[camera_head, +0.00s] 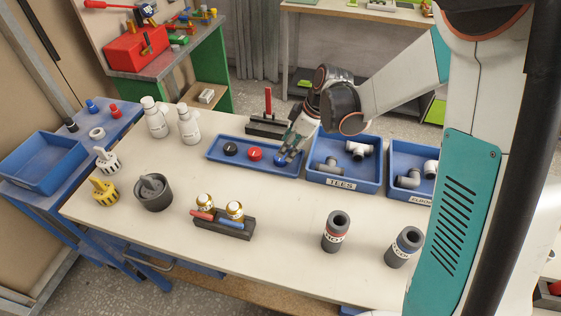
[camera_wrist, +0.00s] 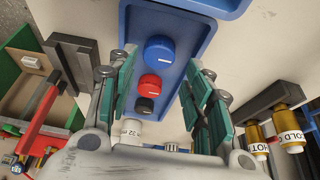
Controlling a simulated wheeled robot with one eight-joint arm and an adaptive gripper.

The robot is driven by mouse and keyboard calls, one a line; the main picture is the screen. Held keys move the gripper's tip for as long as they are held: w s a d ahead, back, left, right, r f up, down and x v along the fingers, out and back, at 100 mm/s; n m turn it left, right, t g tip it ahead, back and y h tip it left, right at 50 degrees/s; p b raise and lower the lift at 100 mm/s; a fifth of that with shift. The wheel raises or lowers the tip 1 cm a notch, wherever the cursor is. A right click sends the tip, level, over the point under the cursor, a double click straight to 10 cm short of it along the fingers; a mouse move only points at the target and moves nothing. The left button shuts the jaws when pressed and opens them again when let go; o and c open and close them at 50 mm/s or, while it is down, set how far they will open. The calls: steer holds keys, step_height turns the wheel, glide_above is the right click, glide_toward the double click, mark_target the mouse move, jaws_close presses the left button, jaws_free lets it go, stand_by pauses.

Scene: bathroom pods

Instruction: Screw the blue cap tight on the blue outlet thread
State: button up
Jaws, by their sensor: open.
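The blue cap (camera_head: 279,159) lies at the right end of a long blue tray (camera_head: 215,160); it also shows in the wrist view (camera_wrist: 159,50). A red cap (camera_head: 254,153) and a black cap (camera_head: 230,148) lie beside it. My gripper (camera_head: 287,148) is open and empty at the blue cap. In the wrist view the blue cap shows between its spread fingers (camera_wrist: 160,68), and I cannot tell whether they touch it. A grey upright cylinder with a blue band (camera_head: 404,245) stands at the front right of the table. I cannot make out which part is the blue outlet thread.
A grey cylinder with a red band (camera_head: 335,230) stands nearby. The TEES bin (camera_head: 338,182) adjoins the cap tray on the right. A dark block holds brass valves (camera_head: 235,209) at the front. White bottles (camera_head: 189,125) stand behind left. The table between is clear.

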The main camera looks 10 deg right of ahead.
steer(key=b+x, duration=0.2)
steer(key=x, duration=0.3)
steer(key=shift+w+a+f+b, duration=0.1)
steer(key=shift+w+f+b, duration=0.05)
steer(key=shift+f+b, duration=0.2)
steer(key=shift+r, duration=0.1)
steer(key=c, duration=0.7)
